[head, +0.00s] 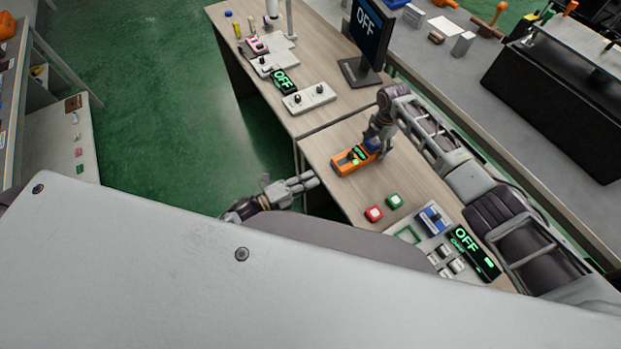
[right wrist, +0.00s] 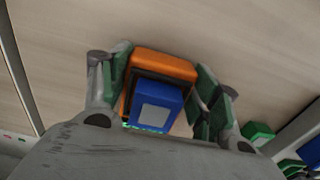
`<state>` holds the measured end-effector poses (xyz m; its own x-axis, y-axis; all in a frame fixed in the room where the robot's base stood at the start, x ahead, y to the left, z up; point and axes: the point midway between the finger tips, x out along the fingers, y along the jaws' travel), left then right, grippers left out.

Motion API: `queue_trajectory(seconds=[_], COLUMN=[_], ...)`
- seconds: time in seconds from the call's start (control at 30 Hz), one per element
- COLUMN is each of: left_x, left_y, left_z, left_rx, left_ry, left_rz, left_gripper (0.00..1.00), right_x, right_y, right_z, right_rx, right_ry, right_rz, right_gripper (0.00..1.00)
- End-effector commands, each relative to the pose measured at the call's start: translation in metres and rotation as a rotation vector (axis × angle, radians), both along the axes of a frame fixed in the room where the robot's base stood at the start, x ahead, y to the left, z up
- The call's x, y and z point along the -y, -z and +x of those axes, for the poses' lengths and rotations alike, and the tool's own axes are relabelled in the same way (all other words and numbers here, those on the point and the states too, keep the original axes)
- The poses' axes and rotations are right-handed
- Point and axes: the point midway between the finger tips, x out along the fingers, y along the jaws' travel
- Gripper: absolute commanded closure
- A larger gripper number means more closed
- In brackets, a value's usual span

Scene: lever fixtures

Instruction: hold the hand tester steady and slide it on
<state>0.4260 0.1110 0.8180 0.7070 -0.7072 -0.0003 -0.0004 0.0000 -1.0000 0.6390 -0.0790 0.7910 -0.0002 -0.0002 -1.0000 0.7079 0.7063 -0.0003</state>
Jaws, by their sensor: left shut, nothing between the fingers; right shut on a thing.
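The hand tester (head: 352,160) is an orange block with a dark face, a green lit display and a blue part at one end. It lies on the wooden table (head: 330,145). My right gripper (head: 376,146) is over its right end. In the right wrist view, the fingers are shut on both sides of the orange tester (right wrist: 163,66), with its blue part (right wrist: 158,102) facing the camera. The slider's position cannot be made out. My left gripper (head: 306,181) is shut and empty beside the table's left edge, apart from the tester.
A red button (head: 374,213) and a green button (head: 394,200) sit nearer on the table. A monitor reading OFF (head: 366,36) and a switch box (head: 309,98) stand farther back.

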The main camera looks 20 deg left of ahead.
Motion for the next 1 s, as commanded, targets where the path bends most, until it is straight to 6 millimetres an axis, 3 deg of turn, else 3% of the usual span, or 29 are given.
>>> queue_trajectory(seconds=[0.2,0.23,0.4,1.0], left_x=[0.0001,0.0001,0.0001,0.0002], left_y=[0.0002,0.0002,0.0002,0.0002], left_z=[0.0001,0.0001,0.0001,0.0001], left_rx=[0.000,0.000,0.000,0.000], left_ry=[0.000,0.000,0.000,0.000], left_rz=[0.000,0.000,0.000,0.000], left_gripper=[1.00,1.00,1.00,1.00], right_x=[0.0003,0.0003,0.0001,0.0003], right_y=[0.0001,0.0001,0.0001,-0.0090], right_z=[0.0000,0.0000,0.0000,0.0006], right_rx=[0.000,0.000,0.000,0.001], right_ry=[0.000,0.000,0.000,0.001], right_rz=[0.000,0.000,0.000,0.001], right_gripper=[0.66,0.34,0.13,0.13])
